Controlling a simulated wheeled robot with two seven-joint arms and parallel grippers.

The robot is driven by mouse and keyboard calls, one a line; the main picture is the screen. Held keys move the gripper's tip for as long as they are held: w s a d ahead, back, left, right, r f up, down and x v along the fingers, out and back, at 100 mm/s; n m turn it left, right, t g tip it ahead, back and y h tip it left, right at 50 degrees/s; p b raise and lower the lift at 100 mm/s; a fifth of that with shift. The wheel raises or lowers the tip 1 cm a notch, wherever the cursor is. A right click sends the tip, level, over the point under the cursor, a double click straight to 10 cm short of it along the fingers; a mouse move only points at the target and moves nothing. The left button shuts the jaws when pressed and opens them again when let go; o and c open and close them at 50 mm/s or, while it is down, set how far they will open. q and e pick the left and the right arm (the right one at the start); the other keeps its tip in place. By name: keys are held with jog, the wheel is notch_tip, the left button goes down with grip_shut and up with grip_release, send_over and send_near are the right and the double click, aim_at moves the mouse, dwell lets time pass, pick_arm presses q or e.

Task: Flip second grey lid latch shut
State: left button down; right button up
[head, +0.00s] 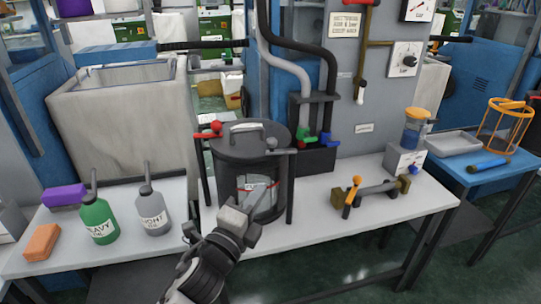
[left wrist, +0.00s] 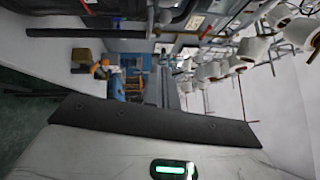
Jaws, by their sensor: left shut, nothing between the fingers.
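A dark round drum (head: 228,165) with a flat lid and a pale handle (head: 246,127) stands on the white bench. A grey-knobbed latch (head: 272,144) sits at the lid's front right edge. A red-knobbed latch (head: 214,128) sits at its left edge. I cannot tell whether the grey latch is open or shut, nor make out another grey one. My left gripper (head: 257,198) is shut and empty, in front of the drum's window and below the grey latch. I cannot tell whether it touches the drum. My right gripper is not in view.
A green bottle (head: 98,222) and a grey bottle (head: 152,212) stand left of the drum. Pipes and a dark manifold (head: 316,160) stand close behind it. A valve fitting with an orange handle (head: 353,190) lies to the right. Bare bench (head: 318,205) lies between drum and fitting.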

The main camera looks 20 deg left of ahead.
pick_arm(q)
jog(key=w+a+r+p, duration=0.1)
jog(key=w+r, duration=0.1)
jog(key=w, duration=1)
jog(key=shift+w+a+p, duration=0.15)
jog(key=shift+w+p, duration=0.05)
jog(key=shift+p, duration=0.1)
jog(key=shift+a, duration=0.1)
